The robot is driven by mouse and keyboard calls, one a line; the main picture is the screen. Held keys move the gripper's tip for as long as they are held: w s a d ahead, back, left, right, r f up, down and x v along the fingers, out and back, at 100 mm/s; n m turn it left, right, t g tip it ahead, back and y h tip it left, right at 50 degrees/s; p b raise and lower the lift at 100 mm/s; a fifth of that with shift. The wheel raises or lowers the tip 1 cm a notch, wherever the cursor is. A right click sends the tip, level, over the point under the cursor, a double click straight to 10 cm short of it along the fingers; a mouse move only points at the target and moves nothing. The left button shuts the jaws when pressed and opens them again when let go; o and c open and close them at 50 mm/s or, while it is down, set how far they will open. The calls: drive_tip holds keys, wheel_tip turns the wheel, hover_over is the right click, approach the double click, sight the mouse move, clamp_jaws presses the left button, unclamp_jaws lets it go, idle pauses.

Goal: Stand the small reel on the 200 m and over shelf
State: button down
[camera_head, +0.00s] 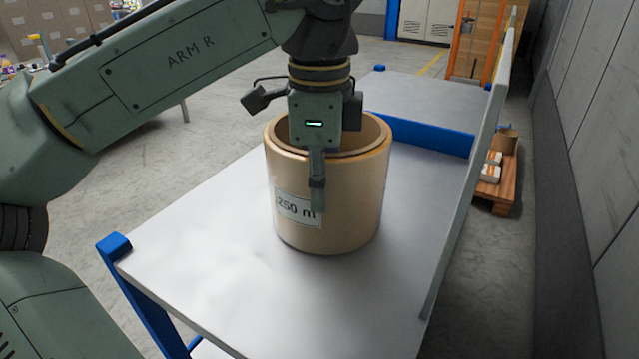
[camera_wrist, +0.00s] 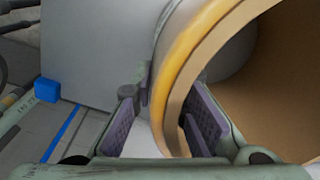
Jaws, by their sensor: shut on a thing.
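A tan hollow reel (camera_head: 350,190) with a white label reading "250 m" stands upright on a grey shelf top (camera_head: 210,270) in the head view. My gripper (camera_head: 318,180) comes down over its near wall, with one finger on the outside beside the label; the other finger is hidden inside the reel there. In the wrist view, the gripper (camera_wrist: 160,130) has its purple finger pads on either side of the reel's rim (camera_wrist: 185,70), shut on that wall. The reel's base appears to rest on the shelf, but a small gap cannot be ruled out.
A blue divider (camera_head: 430,136) crosses the shelf behind the reel, with another grey surface (camera_head: 420,100) beyond. A grey upright panel (camera_head: 475,170) runs along the right side. Blue posts (camera_head: 115,244) mark the corners. The shelf is clear in front and left of the reel. A wooden pallet (camera_head: 500,190) stands at right.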

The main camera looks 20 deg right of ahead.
drive_tip(key=c, duration=1.6)
unclamp_jaws()
drive_tip(key=shift+f, duration=0.1)
wheel_tip(320, 180, up, 8)
drive_tip(key=shift+s+f, duration=0.1)
drive_tip(key=shift+f, duration=0.1)
